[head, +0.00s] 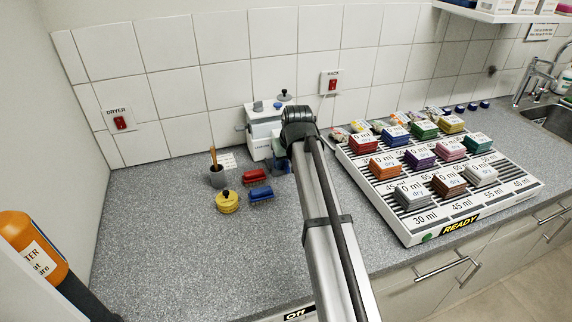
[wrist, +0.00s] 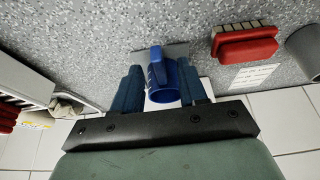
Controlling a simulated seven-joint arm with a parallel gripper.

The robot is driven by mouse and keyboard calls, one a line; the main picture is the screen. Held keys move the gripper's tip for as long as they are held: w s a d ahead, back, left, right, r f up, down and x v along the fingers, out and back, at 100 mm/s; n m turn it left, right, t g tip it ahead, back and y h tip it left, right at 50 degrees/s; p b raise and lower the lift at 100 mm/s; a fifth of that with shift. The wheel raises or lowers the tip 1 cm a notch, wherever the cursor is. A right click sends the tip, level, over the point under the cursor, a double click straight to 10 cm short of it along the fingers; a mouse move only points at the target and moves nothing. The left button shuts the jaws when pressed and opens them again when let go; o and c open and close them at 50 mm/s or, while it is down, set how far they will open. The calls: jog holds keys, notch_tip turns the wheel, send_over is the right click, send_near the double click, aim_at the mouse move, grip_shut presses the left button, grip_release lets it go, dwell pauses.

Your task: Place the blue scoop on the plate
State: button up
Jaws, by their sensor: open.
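In the wrist view, the blue scoop (wrist: 158,72) shows as a dark blue cup-like shape with pale marks on its side. It sits between the two blue fingers of my gripper (wrist: 161,66). The fingers are open, one on each side of the scoop; I cannot tell whether either touches it. A flat grey surface (wrist: 178,50) shows just beyond the scoop; I cannot tell for certain that it is the plate. In the head view my arm hides the scoop and most of my gripper beside the white machine.
A white machine (head: 262,126) stands against the tiled wall. A red brush (head: 255,175), blue brush (head: 261,193), yellow lidded pot (head: 228,202) and grey cup (head: 217,178) stand left of my arm. A sloped rack (head: 425,231) of coloured packets fills the right. The left front counter is clear.

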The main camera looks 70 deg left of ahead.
jog(key=v, duration=1)
jog(key=shift+r, duration=0.15)
